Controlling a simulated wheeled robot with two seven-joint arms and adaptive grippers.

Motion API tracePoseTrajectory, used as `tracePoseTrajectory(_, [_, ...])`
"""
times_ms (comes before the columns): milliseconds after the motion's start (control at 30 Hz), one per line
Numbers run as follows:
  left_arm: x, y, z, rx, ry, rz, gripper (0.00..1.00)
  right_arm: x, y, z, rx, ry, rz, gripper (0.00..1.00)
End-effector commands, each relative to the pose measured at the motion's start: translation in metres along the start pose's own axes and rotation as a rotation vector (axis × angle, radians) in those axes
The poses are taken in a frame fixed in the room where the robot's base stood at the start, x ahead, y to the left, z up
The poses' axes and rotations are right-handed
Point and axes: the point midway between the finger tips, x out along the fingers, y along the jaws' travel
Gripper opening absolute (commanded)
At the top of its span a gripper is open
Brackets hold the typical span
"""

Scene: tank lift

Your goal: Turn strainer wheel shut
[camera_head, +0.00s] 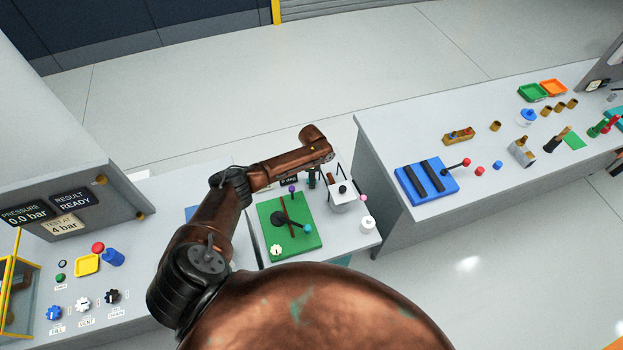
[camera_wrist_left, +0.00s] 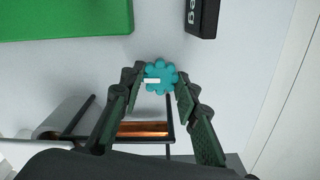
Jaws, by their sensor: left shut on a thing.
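A teal lobed wheel (camera_wrist_left: 163,70) with a white bar mark shows in the left wrist view, the bar pointing left. My left gripper (camera_wrist_left: 160,77) is shut on the wheel, with one finger on each side of its rim. In the head view my arm's wrist covers the wheel. Only a dark part of my left gripper (camera_head: 312,178) shows there, beside a black sign (camera_head: 289,181). My right gripper is in neither view.
A green plate (camera_head: 270,245) with a valve lies left of my gripper. A grey-white block (camera_head: 341,196) with rods stands to the right. A second table (camera_head: 430,130) with a blue fixture (camera_head: 426,183) is further right. A control panel with knobs (camera_head: 83,304) is at left.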

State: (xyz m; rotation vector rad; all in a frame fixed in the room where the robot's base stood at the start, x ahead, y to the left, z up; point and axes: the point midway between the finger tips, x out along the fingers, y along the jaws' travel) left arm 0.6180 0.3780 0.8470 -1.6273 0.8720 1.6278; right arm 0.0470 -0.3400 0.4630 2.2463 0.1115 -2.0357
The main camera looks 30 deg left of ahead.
Motion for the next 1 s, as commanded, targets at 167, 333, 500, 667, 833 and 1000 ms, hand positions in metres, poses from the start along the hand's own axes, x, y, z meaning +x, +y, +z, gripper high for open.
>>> tracePoseTrajectory(167, [-0.001,-0.001,-0.001,0.002,0.001,-0.003,0.05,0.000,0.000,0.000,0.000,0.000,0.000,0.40])
tracePoseTrajectory(333, [-0.001,-0.001,-0.001,0.002,0.001,-0.003,0.33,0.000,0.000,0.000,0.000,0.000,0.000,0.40])
tracePoseTrajectory(500, [-0.001,-0.001,0.000,0.001,0.001,-0.002,0.44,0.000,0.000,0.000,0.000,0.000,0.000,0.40])
tracePoseTrajectory(667, [0.000,-0.001,0.000,0.000,0.000,-0.001,0.47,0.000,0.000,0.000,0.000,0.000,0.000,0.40])
tracePoseTrajectory(833, [-0.002,-0.001,0.000,0.000,0.000,-0.001,0.47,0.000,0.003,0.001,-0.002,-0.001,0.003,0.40])
tracePoseTrajectory(1000, [-0.019,-0.001,0.000,0.001,0.002,-0.003,0.47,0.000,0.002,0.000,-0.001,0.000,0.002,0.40])
